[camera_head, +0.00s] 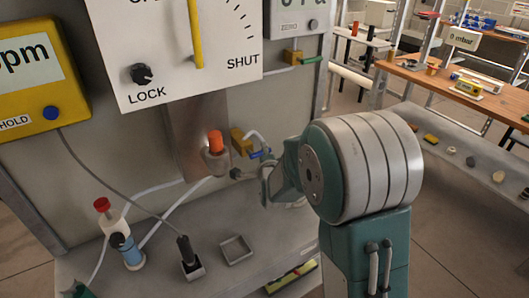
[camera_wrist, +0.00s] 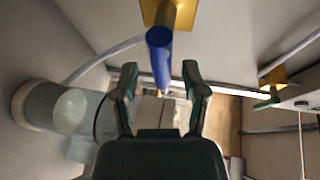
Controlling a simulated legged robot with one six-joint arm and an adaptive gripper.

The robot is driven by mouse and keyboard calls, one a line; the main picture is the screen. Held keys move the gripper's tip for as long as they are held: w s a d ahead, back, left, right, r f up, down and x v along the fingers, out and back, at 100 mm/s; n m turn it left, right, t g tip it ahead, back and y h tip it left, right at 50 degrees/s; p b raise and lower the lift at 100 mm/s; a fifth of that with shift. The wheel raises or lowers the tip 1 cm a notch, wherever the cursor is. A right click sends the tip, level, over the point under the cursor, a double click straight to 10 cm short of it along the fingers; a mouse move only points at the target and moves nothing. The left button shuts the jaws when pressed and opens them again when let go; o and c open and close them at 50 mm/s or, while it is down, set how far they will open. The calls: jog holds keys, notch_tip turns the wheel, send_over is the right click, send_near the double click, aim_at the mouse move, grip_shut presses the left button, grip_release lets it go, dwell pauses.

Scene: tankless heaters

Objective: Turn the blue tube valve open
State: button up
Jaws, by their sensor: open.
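The blue tube valve has a brass-yellow body (camera_head: 240,141) on the panel and a blue lever (camera_head: 261,153) with a pale tube beside it. In the wrist view the blue lever (camera_wrist: 161,58) hangs from the yellow body (camera_wrist: 168,12) and points down the picture, toward the space between the fingertips. My gripper (camera_head: 250,177) is just below the lever in the head view. In the wrist view my gripper (camera_wrist: 160,74) is open, with one finger on each side of the lever's line. Neither finger visibly touches the lever; the exact depth is hard to tell.
An orange-capped part (camera_head: 215,141) stands close left of the valve. A green-handled valve (camera_head: 311,60) is higher right. A red-topped valve (camera_head: 110,215) and a black stick (camera_head: 187,253) stand at left on the ledge. A white dial board (camera_head: 170,50) hangs above.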

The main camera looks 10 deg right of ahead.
jog(key=shift+w+f, duration=0.1)
jog(key=shift+w, duration=0.5)
jog(key=shift+c, duration=0.4)
grip_shut()
